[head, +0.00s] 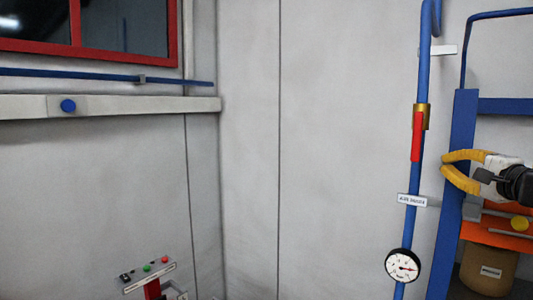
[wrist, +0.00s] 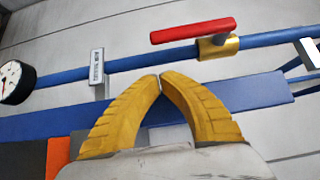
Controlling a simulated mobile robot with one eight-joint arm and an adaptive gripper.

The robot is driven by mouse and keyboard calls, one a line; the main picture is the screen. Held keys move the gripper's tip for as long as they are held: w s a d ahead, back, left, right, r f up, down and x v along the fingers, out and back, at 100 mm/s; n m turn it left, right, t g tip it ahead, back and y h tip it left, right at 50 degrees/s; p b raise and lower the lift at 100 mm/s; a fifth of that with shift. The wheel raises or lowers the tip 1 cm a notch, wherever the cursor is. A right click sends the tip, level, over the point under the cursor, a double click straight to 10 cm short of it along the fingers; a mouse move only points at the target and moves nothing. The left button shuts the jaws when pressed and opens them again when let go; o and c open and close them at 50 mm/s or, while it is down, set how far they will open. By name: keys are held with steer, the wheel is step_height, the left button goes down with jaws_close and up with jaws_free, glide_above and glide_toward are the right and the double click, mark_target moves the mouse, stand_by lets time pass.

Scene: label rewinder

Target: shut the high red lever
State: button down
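The red lever (head: 416,137) sits on a brass valve body (head: 421,115) on the upright blue pipe (head: 412,185). Its handle points down, in line with the pipe. In the wrist view the red lever (wrist: 192,31) runs alongside the pipe, left of the brass body (wrist: 218,47). My gripper (head: 443,163), with yellow fingers, is right of the pipe and a little below the lever. In the wrist view its fingertips (wrist: 160,76) meet with nothing between them. They appear apart from the lever.
A round gauge (head: 403,266) and a white label plate (head: 412,201) are on the pipe below the lever. A blue frame (head: 459,185) stands to its right, with an orange part (head: 495,228).

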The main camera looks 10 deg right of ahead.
mark_target(418, 136)
steer(key=w+a, duration=0.1)
steer(key=w+a+p, duration=0.1)
steer(key=w, duration=0.1)
steer(key=shift+w+a, duration=0.15)
steer(key=shift+a, duration=0.15)
steer(key=shift+d, duration=0.1)
steer(key=shift+f, duration=0.1)
steer(key=shift+w+a+f+m+t+b, duration=0.1)
steer(key=shift+w+a+m+t+b, duration=0.3)
steer(key=shift+b, duration=0.25)
